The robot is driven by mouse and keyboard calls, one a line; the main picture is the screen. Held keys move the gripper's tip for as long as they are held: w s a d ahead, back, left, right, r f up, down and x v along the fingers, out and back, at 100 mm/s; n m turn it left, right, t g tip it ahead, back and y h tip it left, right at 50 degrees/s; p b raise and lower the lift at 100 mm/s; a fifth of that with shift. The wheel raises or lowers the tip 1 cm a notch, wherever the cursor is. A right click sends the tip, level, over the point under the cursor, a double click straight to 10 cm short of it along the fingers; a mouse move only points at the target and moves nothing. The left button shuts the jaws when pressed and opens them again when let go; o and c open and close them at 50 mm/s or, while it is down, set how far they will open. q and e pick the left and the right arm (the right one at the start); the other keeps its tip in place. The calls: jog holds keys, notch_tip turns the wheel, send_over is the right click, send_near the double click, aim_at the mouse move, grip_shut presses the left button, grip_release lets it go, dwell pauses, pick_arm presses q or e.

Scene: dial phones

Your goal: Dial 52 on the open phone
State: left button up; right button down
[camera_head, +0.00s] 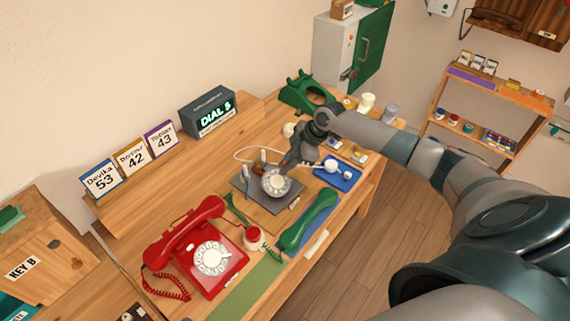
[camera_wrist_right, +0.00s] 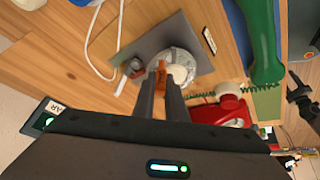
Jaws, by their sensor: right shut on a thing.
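The open phone (camera_head: 263,203) is a flat dark grey plate with a white dial (camera_head: 276,183) on it, near the middle of the bench. In the right wrist view the dial (camera_wrist_right: 181,74) lies just beyond my fingertips. My right gripper (camera_head: 287,166) reaches down at the dial from the upper right. In the right wrist view its two dark fingers (camera_wrist_right: 161,76) are close together on a small orange-brown piece (camera_wrist_right: 161,66) at the dial's edge. I cannot tell whether this piece touches the dial.
A lit sign (camera_head: 209,113) reads "DIAL 5". Name cards (camera_head: 132,156) stand on the back ledge. A red phone (camera_head: 200,248) is at front left, a green handset (camera_head: 308,220) at front right, and a blue tray (camera_head: 337,176) to the dial's right. A white cable runs behind the plate.

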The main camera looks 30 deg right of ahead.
jog(key=shift+s, duration=0.1)
jog(key=shift+s+f, duration=0.2)
jog(key=shift+s, duration=0.2)
jog(key=shift+r+p, duration=0.15)
jog(key=shift+p, duration=0.2)
jog(key=shift+s+d+r+p, duration=0.15)
jog(key=shift+s+r+p, duration=0.2)
jog(key=shift+r+p, duration=0.3)
notch_tip(320, 180, up, 6)
jog(key=s+d+p, duration=0.1)
jog(key=s+p, duration=0.1)
jog(key=p, duration=0.2)
jog(key=shift+s+r+p, duration=0.2)
jog(key=shift+s+p, duration=0.15)
jog(key=shift+p, duration=0.05)
